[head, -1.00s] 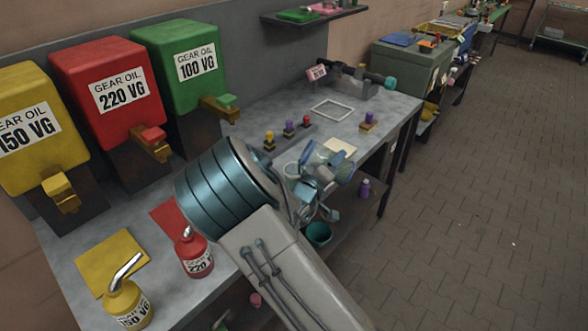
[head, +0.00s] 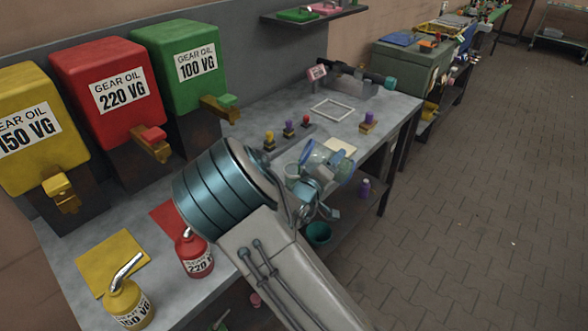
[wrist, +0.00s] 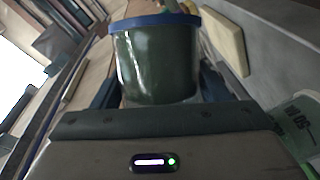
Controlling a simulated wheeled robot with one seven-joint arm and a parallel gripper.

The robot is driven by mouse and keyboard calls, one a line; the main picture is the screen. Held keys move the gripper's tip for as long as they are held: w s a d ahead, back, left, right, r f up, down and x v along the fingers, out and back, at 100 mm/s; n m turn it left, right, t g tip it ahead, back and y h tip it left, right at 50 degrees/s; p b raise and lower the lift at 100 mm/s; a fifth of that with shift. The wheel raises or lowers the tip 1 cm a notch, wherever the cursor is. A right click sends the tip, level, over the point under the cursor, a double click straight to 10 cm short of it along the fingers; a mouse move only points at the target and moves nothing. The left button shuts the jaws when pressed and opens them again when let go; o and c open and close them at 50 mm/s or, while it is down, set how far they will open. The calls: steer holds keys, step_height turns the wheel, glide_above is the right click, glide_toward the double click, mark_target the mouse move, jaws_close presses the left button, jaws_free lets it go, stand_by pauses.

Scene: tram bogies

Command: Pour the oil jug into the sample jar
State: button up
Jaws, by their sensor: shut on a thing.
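My gripper (wrist: 157,88) is shut on a dark green vessel with a blue rim (wrist: 150,50), seen between the two fingers in the wrist view. I take it for the oil jug, though its spout and handle cannot be made out. In the head view my gripper (head: 318,188) is over the front part of the bench, mostly behind my arm. A clear, blue-rimmed vessel (head: 324,157) shows there at its tip, seemingly tilted. The sample jar cannot be told apart with certainty. A pale green piece with printed marks (wrist: 294,118) shows at the wrist view's lower right.
Red (head: 194,256) and yellow (head: 128,300) oil cans stand at the near left of the bench (head: 100,243). Yellow, red and green gear oil tanks (head: 177,68) line the back. Small colored-top pieces (head: 288,129) and a white square frame (head: 332,109) lie beyond my gripper. The floor at right is clear.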

stand_by(0.6)
step_height(320, 180, down, 3)
steer(key=m+g+y+b, duration=0.1)
steer(key=m+b, duration=0.1)
steer(key=m, duration=0.1)
steer(key=shift+a+f+b, duration=0.15)
steer(key=shift+b, duration=0.25)
steer(key=shift+w+r+m, duration=0.1)
steer(key=shift+r+m, duration=0.15)
steer(key=shift+m, duration=0.35)
steer(key=shift+a, duration=0.1)
steer(key=shift+y, duration=0.3)
steer(key=f+m+b, duration=0.1)
steer(key=d+f+m+b, duration=0.1)
steer(key=b, duration=0.1)
steer(key=shift+g+y, duration=0.3)
steer(key=shift+y, duration=0.1)
steer(key=shift+d+m+y+b, duration=0.25)
steer(key=shift+m+y+b, duration=0.05)
steer(key=shift+m+b, duration=0.35)
steer(key=m+y+b, duration=0.1)
steer(key=b, duration=0.1)
steer(key=m+b, duration=0.1)
steer(key=b, duration=0.1)
steer(key=shift+d+f+m+y+b, duration=0.25)
steer(key=shift+d+f+y+b, duration=0.15)
